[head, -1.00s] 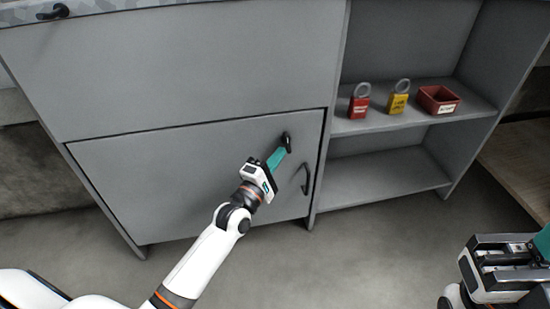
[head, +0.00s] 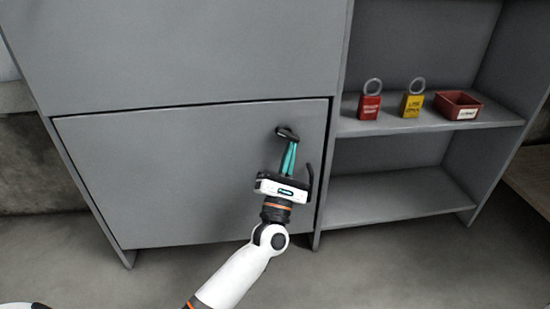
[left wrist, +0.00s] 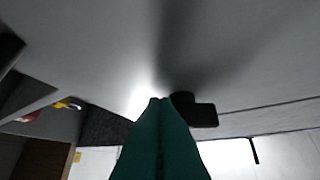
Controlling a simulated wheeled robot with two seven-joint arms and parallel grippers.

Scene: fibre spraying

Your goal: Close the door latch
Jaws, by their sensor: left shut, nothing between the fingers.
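The black door latch (head: 287,132) sits near the top right of the grey lower door (head: 170,180) and lies nearly level, with a slight tilt. It also shows dark beside the fingertips in the left wrist view (left wrist: 198,110). My left gripper (head: 291,146) is shut and empty, its teal fingers pointing up at the latch from just below. The fingertips (left wrist: 160,101) are right at the latch; whether they touch it I cannot tell. The door looks flush in its frame, with a dark gap along its right edge. My right gripper is out of view.
A black door handle (head: 310,184) stands out just right of my left gripper. On the upper shelf (head: 430,124) to the right are a red padlock (head: 369,106), a yellow padlock (head: 412,105) and a red bin (head: 456,106). The lower shelf (head: 395,198) is empty.

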